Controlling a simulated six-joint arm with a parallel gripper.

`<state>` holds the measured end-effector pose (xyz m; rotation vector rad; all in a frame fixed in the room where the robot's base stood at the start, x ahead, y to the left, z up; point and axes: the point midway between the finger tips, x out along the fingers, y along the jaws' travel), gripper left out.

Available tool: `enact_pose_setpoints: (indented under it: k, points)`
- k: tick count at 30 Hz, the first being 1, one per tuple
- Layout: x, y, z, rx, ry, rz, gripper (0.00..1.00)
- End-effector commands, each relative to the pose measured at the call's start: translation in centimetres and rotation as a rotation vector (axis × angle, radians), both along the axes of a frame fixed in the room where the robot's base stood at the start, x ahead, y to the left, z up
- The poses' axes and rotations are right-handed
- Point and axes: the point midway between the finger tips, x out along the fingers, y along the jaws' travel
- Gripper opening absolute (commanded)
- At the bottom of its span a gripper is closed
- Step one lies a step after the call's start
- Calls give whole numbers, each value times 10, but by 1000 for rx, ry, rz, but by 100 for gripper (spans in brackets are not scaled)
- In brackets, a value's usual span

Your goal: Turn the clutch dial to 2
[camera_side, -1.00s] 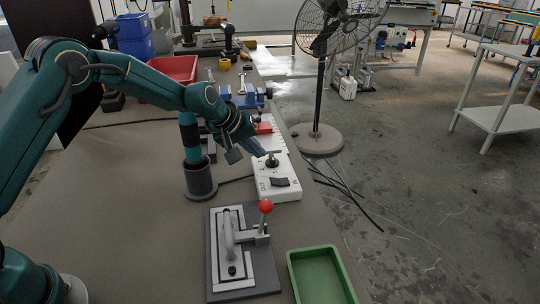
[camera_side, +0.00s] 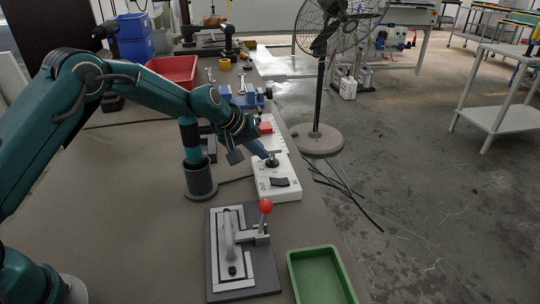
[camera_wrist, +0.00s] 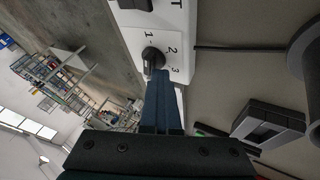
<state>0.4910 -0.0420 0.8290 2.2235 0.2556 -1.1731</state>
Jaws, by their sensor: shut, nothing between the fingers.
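The clutch dial (camera_side: 272,161) is a small black knob on a white panel (camera_side: 264,195). In the wrist view the dial (camera_wrist: 151,59) has the marks 1, 2 and 3 printed around it. Its ridge runs roughly up and down in that view; I cannot tell which mark it points to. My gripper (camera_wrist: 161,76) is shut and empty, with its fingertips right beside the dial, near the 3. In the side view my gripper (camera_side: 265,153) reaches down to the dial from the upper left. Whether the tips touch it is not clear.
A black rocker switch (camera_side: 280,182) sits on the same panel. A clamp fixture with a red-knobbed lever (camera_side: 266,206) and a green tray (camera_side: 318,276) stand nearer the camera. A dark cylinder post (camera_side: 200,180) stands left of the panel.

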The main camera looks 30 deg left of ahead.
Motion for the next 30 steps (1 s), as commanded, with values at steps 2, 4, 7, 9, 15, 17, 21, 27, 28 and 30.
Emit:
enact_pose_setpoints:
  k: [2, 4, 7, 9, 15, 17, 21, 27, 28, 30]
  points:
    - [1, -2, -2, -3, 5, -38, 0]
    - [3, -3, -2, -5, 5, -79, 0]
    - [4, -2, -2, -7, 6, -143, 0]
    - [6, -2, -2, -7, 4, -196, 0]
    - [10, -2, -1, -6, -1, -329, 0]
    - [10, -2, -1, -5, 0, -332, 0]
    - [13, -2, -1, -6, 1, -332, 0]
    - [17, -1, -1, -5, 2, -330, 0]
    - [18, 0, -1, -5, 1, -329, 0]
    - [19, 0, -1, -5, 1, -327, 0]
